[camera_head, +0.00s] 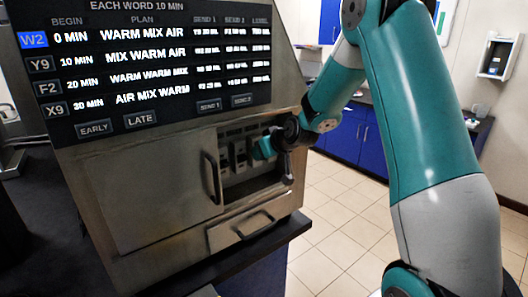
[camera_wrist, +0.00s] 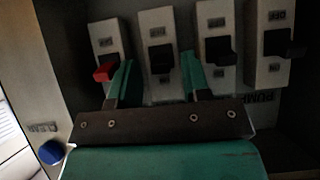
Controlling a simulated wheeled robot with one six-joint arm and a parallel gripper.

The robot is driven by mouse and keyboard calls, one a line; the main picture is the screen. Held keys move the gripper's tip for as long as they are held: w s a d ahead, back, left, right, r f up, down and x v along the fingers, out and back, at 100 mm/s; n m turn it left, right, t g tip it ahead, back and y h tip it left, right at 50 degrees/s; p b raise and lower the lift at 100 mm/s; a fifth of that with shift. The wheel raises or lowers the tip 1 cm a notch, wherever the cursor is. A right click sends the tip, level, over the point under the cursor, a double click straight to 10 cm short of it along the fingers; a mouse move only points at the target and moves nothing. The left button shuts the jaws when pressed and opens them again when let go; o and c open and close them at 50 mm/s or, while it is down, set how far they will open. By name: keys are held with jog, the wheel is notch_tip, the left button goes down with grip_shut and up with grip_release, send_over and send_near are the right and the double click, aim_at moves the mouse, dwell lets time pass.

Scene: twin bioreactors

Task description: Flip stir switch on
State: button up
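In the wrist view a row of several switches stands on pale plates inside a dark recess. The leftmost has a red lever (camera_wrist: 104,72). The others have black levers, such as the second lever (camera_wrist: 161,60) and third lever (camera_wrist: 218,50). The labels are too blurred to tell which is the stir switch. My gripper (camera_wrist: 157,78) is open, with its green fingers apart on either side of the second switch and nothing visibly held. In the head view my gripper (camera_head: 264,146) reaches into the open compartment (camera_head: 262,184), and the switches (camera_head: 231,158) are partly hidden.
A metal cabinet carries a plan screen (camera_head: 150,65) above the compartment. A handled door (camera_head: 160,190) is left of the opening, and a drawer (camera_head: 240,228) is below. A blue button (camera_wrist: 51,152) is at the wrist view's lower left. Tiled floor (camera_head: 335,220) is clear at right.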

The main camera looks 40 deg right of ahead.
jog(key=b+v, duration=0.4)
jog(key=v, duration=1.3)
jog(key=shift+s, duration=0.15)
jog(key=shift+r, duration=0.1)
jog(key=s+a+f+n+g+y, duration=0.2)
jog(key=s+a+f+g, duration=0.3)
jog(key=a, duration=0.7)
jog(key=s+a+f+n+g+y, duration=0.1)
jog(key=s+a+n+g+y, duration=0.15)
jog(key=s+a, duration=0.65)
jog(key=s+a+f+n+g, duration=0.1)
jog(key=s+a+n+g, duration=0.1)
jog(key=s+a, duration=0.4)
jog(key=shift+s+f+g+h, duration=0.2)
jog(key=shift+s+g+h, duration=0.15)
jog(key=shift+s+g, duration=0.15)
jog(key=shift+w+a, duration=0.1)
